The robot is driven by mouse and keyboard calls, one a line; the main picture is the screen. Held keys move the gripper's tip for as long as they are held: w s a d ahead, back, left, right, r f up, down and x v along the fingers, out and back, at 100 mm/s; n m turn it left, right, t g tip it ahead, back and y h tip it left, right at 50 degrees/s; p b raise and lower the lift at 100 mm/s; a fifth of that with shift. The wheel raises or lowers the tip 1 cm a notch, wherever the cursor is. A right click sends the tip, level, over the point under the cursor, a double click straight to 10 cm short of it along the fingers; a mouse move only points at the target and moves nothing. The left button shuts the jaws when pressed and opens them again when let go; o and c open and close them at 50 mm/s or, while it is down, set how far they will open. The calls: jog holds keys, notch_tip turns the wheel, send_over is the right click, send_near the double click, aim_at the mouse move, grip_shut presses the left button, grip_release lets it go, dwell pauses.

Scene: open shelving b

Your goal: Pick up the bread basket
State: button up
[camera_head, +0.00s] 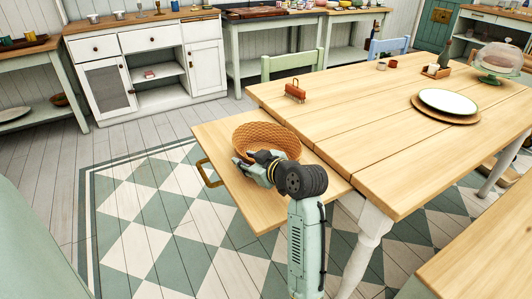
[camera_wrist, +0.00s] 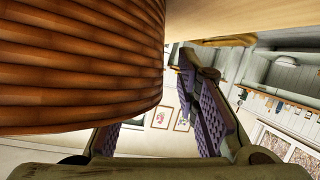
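The bread basket (camera_head: 268,134) is a round, woven, orange-brown bowl. It stands upright on a light wooden pull-out board (camera_head: 222,146) at the near left end of the table. My gripper (camera_head: 251,171) is low at the basket's near side, its fingers pointing left in the head view. In the wrist view the ribbed basket wall (camera_wrist: 80,65) fills the upper left and hides part of one finger. The other purple-padded finger stands clear to the right. The fingers are spread apart. I cannot tell whether either touches the basket.
The board has a brass handle (camera_head: 208,172) at its left end. The long wooden table (camera_head: 375,115) holds a brush-like item (camera_head: 295,91), a plate (camera_head: 448,101) and a glass-domed cake stand (camera_head: 497,62). A bench (camera_head: 490,240) stands at right; the checkered floor at left is clear.

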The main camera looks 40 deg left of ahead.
jog(key=shift+w+a+f, duration=0.1)
jog(key=shift+a+f, duration=0.1)
jog(key=shift+a, duration=0.2)
grip_shut()
dwell(0.4)
